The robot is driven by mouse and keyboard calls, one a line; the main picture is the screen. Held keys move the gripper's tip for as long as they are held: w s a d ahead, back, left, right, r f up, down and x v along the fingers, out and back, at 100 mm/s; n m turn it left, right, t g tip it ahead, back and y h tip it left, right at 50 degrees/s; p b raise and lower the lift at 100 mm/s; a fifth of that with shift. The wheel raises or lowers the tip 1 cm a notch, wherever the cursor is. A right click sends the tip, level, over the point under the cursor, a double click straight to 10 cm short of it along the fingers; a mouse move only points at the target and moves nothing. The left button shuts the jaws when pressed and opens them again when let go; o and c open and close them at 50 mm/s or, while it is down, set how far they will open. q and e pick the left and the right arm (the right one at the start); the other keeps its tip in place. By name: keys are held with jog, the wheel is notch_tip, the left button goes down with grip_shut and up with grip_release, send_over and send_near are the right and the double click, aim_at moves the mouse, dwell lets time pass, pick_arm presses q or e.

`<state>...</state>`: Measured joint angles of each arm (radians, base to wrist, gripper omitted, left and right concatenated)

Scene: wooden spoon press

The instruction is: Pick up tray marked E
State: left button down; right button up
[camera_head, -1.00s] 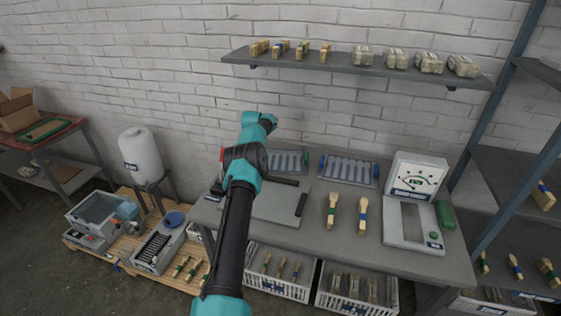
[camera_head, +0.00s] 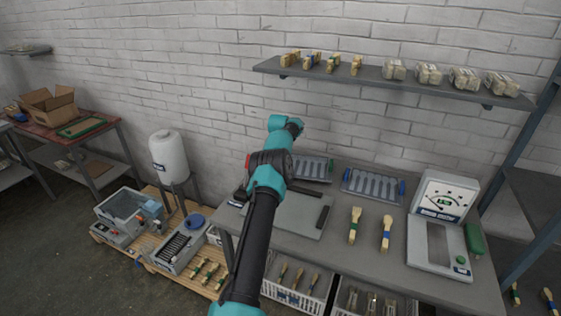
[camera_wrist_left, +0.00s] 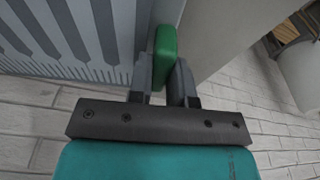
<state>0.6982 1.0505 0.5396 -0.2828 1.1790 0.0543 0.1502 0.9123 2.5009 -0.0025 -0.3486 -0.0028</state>
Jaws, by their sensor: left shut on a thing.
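A grey tray with spoon-shaped hollows (camera_head: 311,168) lies at the back of the table, partly hidden behind my left arm. A green grip shows at its right end. Another such tray, with blue grips (camera_head: 372,186), lies to its right. In the left wrist view, my left gripper (camera_wrist_left: 162,85) is shut on a green grip (camera_wrist_left: 165,48) at the edge of a grey tray with hollows (camera_wrist_left: 75,35). In the head view, the fingers are hidden behind the arm. I cannot read a letter E on either tray. My right gripper is not in view.
A flat grey plate (camera_head: 290,215) is beside my arm. A shelf (camera_head: 390,80) with small bundles hangs above. Crates (camera_head: 300,290) stand below.

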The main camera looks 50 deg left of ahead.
pick_arm(q)
jog(key=shift+r, duration=0.6)
jog(key=shift+s+d+r, duration=0.2)
jog(key=shift+s+d, duration=1.35)
jog(key=shift+d, duration=0.6)
jog(key=shift+s+d+r, duration=0.2)
jog(key=shift+s+d, duration=1.35)
jog(key=shift+d, duration=0.65)
jog(key=shift+s+d+r, duration=0.2)
jog(key=shift+s+d, duration=1.35)
jog(key=shift+d, duration=0.6)
jog(key=shift+s+d, duration=0.1)
